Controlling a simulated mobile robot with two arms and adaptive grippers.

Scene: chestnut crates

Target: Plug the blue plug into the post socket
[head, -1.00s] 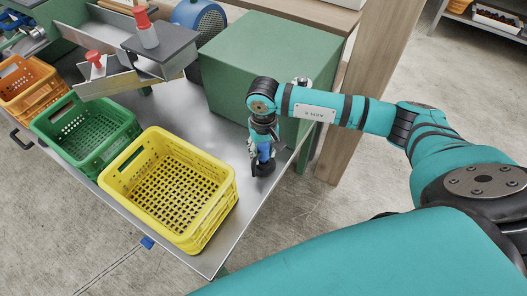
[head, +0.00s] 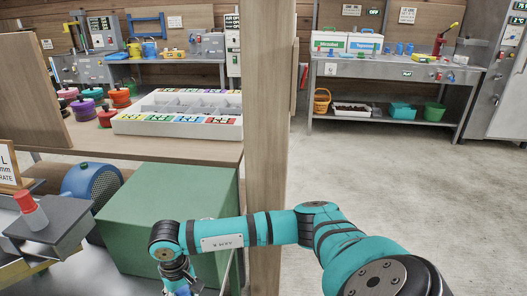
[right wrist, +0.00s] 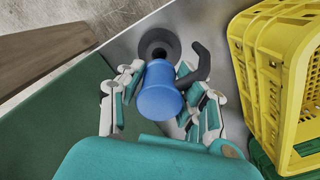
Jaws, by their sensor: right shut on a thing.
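The blue plug (right wrist: 160,92) stands between the fingers of my right gripper (right wrist: 162,76) in the right wrist view. The gripper is shut on it. A black round piece with a hole (right wrist: 159,45) and a dark curved hook show just beyond the plug; I cannot tell whether the plug touches them. In the head view my right gripper (head: 178,281) is cut off by the bottom edge, in front of the green box. The wooden post (head: 265,150) rises right of the box, behind my right arm. No socket can be made out on its visible face. My left gripper is out of view.
A green box (head: 160,215) and a blue motor-like drum (head: 92,190) stand left of the post. A yellow crate (right wrist: 262,70) is beside the gripper in the wrist view. A bench with a white sorting tray (head: 180,125) is behind. Open floor lies right of the post.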

